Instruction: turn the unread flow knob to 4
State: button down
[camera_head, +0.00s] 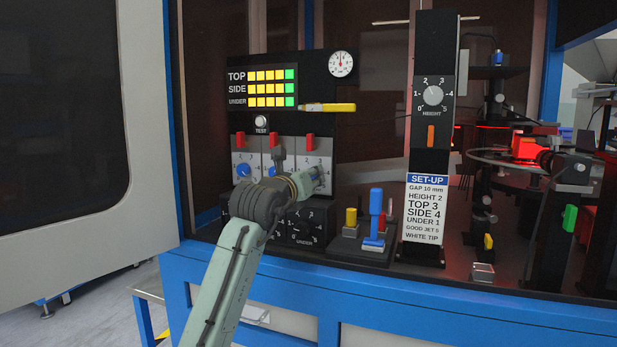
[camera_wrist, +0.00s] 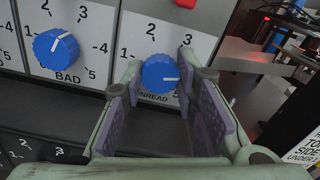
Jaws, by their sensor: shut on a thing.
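The unread flow knob (camera_wrist: 160,74) is a blue round knob with a white pointer line, on a white dial plate above the word UNREAD in the wrist view. Its line points right and slightly down, towards where 4 sits on the neighbouring dial. My gripper (camera_wrist: 158,88) has its purple-padded fingers on either side of the knob and is shut on it. In the head view my gripper (camera_head: 308,181) reaches the panel's right dial and hides the knob.
The blue BAD knob (camera_wrist: 56,48) is just left, its line towards 3. Another blue knob (camera_head: 243,170) is further left. Red tabs (camera_head: 310,139) sit above.

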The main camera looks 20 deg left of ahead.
jog(key=shift+f+m, duration=0.15)
jog(key=shift+m, duration=0.45)
jog(key=c, duration=1.3)
grip_release()
jog(key=shift+s, duration=0.1)
jog(key=s, duration=1.2)
jog(key=shift+a, duration=0.2)
jog(key=shift+w, duration=0.1)
